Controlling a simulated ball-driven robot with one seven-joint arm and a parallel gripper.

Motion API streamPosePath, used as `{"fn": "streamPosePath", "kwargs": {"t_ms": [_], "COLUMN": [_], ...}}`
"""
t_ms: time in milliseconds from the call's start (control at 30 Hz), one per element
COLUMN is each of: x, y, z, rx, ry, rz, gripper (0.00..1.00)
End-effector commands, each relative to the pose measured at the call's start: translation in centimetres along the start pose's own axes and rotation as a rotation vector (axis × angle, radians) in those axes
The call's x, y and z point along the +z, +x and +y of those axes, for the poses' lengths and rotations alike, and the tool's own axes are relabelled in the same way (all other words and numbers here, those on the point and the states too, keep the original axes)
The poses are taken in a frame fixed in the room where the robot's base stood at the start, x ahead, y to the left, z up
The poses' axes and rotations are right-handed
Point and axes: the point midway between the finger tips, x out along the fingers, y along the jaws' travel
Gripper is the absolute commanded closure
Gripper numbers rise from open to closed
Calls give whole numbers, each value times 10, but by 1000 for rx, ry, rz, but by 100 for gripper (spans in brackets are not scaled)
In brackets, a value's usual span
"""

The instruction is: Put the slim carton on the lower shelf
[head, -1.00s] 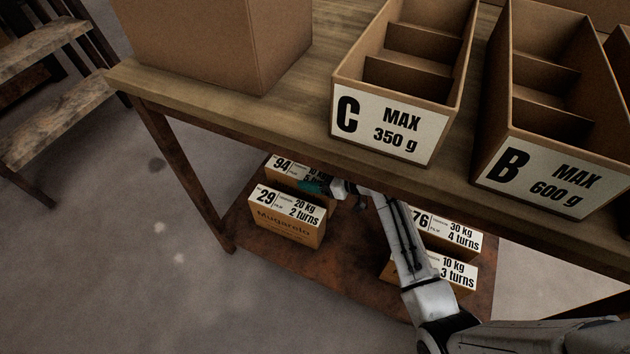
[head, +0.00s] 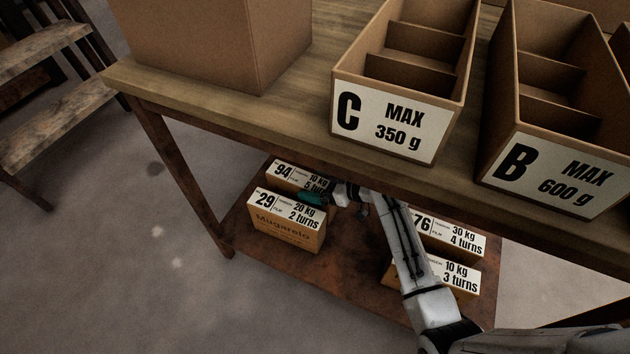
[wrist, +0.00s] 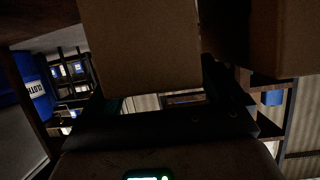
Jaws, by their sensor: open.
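A carton marked 94 (head: 295,174) stands on the lower shelf (head: 345,282), behind a carton marked 29 (head: 287,222). Which carton is the slim one is not certain; the 94 carton is the one at my gripper. My gripper (head: 322,196) is open, low under the table top, at the right end of these two cartons. Its fingertips are mostly hidden in the head view. In the wrist view a plain brown carton face (wrist: 140,45) is close in front of the dark gripper parts. I cannot tell whether they touch.
Two more cartons, one marked 76 (head: 455,231) and one reading 3 turns (head: 460,276), stand right of my arm. The table top overhangs the shelf. Divided boxes C (head: 390,120) and B (head: 545,182) and a large carton (head: 215,40) stand above.

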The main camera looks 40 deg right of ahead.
Motion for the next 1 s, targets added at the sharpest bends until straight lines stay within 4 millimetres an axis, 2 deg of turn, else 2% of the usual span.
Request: {"fn": "streamPosePath", "kwargs": {"t_ms": [200, 400, 567, 833, 1000], "x": [-4, -2, -1, 0, -11], "y": [-36, -62, -69, -70, -74], "z": [0, 0, 0, 0, 0], "rx": [3, 2, 1, 1, 1], "ry": [2, 1, 0, 0, -1], "rz": [0, 0, 0, 0, 1], "gripper": [7, 7, 7, 7, 7]}}
